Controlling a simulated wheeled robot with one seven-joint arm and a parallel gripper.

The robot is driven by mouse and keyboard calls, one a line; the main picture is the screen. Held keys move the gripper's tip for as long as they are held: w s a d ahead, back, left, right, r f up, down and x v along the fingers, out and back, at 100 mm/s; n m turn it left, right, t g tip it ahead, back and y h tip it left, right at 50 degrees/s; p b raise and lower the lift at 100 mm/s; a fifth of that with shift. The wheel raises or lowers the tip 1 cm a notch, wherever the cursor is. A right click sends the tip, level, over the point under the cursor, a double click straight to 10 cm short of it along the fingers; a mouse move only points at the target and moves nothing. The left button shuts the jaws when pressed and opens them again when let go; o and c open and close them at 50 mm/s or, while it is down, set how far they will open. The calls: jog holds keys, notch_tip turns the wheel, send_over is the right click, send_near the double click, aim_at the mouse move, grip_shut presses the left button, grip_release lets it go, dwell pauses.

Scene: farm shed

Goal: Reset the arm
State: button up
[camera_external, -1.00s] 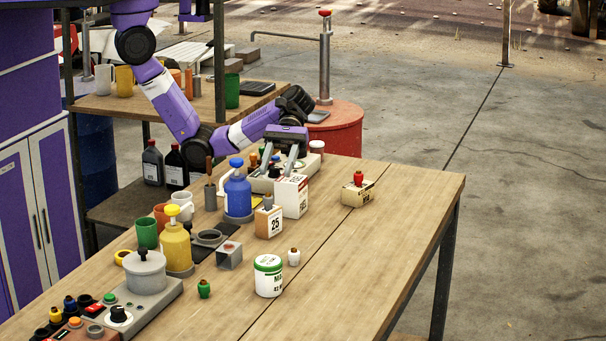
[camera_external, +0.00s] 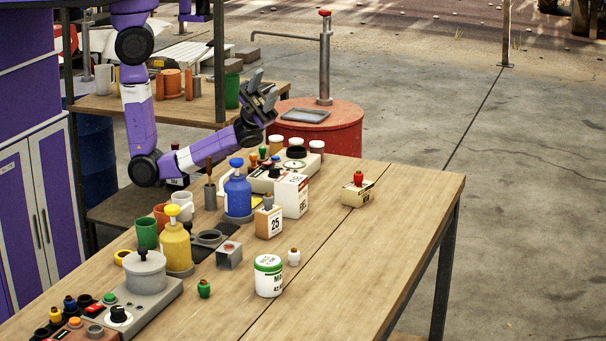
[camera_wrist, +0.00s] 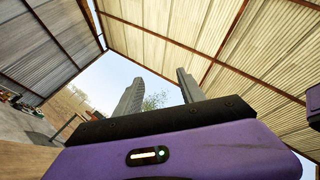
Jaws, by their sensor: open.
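My gripper (camera_external: 262,84) is raised above the far end of the workbench (camera_external: 330,250), with its fingers pointing up. It is open and empty, and touches nothing. In the wrist view my gripper (camera_wrist: 158,92) shows two grey fingers apart, with only sky, a tree and the shed roof (camera_wrist: 170,30) beyond them. My arm bends low beside the bench's left edge, and the forearm rises from there to the gripper.
On the bench are a blue pump bottle (camera_external: 238,194), a yellow pump bottle (camera_external: 175,245), a white box (camera_external: 291,196), a white tub (camera_external: 268,278) and a red-topped box (camera_external: 357,194). A shelf (camera_external: 180,108) stands behind my arm. A red drum (camera_external: 335,135) is behind the bench.

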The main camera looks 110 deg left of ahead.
jog(key=s+a+f+n+t+y, duration=0.2)
jog(key=s+a+f+n+y, duration=0.4)
jog(key=n+y, duration=0.8)
jog(key=s+a+f+n+t+y, duration=0.15)
jog(key=s+f+n+y, duration=0.55)
jog(key=n, duration=1)
jog(key=s+f+g, duration=0.2)
jog(key=s+f, duration=0.2)
jog(key=s, duration=0.1)
jog(key=s+d+f+n+g, duration=0.1)
jog(key=s+f+g, duration=0.1)
jog(key=s+f, duration=0.2)
jog(key=s+d+f+g, duration=0.1)
jog(key=s+f+g, duration=0.2)
jog(key=s, duration=0.3)
jog(key=shift+s+f+n+h, duration=0.15)
jog(key=shift+s+f+n, duration=0.05)
jog(key=shift+f, duration=0.25)
jog(key=shift+s+f+n+h, duration=0.15)
jog(key=shift+f+n, duration=0.05)
jog(key=shift+f, duration=0.25)
jog(key=shift+d, duration=0.15)
